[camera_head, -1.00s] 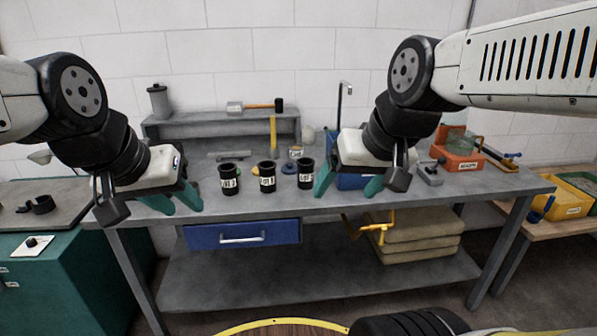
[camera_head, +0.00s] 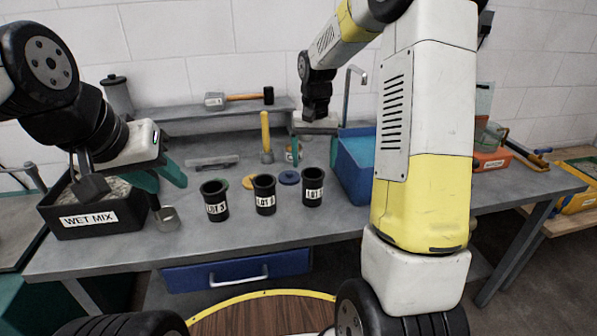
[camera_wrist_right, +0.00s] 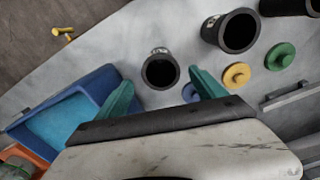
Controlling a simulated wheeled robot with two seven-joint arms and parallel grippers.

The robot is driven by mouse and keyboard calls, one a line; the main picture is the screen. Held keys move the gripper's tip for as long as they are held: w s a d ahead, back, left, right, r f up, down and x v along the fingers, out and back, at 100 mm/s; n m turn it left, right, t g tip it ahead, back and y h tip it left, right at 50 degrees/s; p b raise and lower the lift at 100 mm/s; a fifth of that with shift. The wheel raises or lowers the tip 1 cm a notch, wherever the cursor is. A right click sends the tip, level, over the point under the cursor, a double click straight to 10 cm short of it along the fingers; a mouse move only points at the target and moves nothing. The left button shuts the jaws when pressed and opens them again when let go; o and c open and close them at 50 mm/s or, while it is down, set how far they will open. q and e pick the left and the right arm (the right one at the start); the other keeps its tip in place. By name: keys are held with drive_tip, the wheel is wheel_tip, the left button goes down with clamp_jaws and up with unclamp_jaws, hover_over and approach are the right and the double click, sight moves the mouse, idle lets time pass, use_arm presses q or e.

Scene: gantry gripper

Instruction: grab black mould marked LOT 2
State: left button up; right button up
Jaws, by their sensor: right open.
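Three black moulds with white labels stand upright in a row on the grey table: left mould (camera_head: 215,201), middle mould (camera_head: 264,195), right mould (camera_head: 312,188). The left label looks like LOT 3; the other digits are too small to read surely. My right gripper (camera_head: 314,142) is open and empty, above and behind the right mould. In the right wrist view the right mould (camera_wrist_right: 160,71) lies ahead, between and beyond the teal fingertips (camera_wrist_right: 160,88), apart from them. My left gripper (camera_head: 158,174) is open and empty, left of the moulds.
A blue bin (camera_head: 349,178) stands right of the moulds. Yellow, blue and green discs lie behind them. A hammer (camera_head: 240,98) lies on the rear shelf.

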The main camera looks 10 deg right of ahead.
sight(313, 180)
wheel_tip(313, 180, down, 8)
drive_tip(key=shift+w+r, duration=0.1)
drive_tip(key=shift+w, duration=0.05)
drive_tip(key=c, duration=1.5)
drive_tip(key=shift+r, duration=0.1)
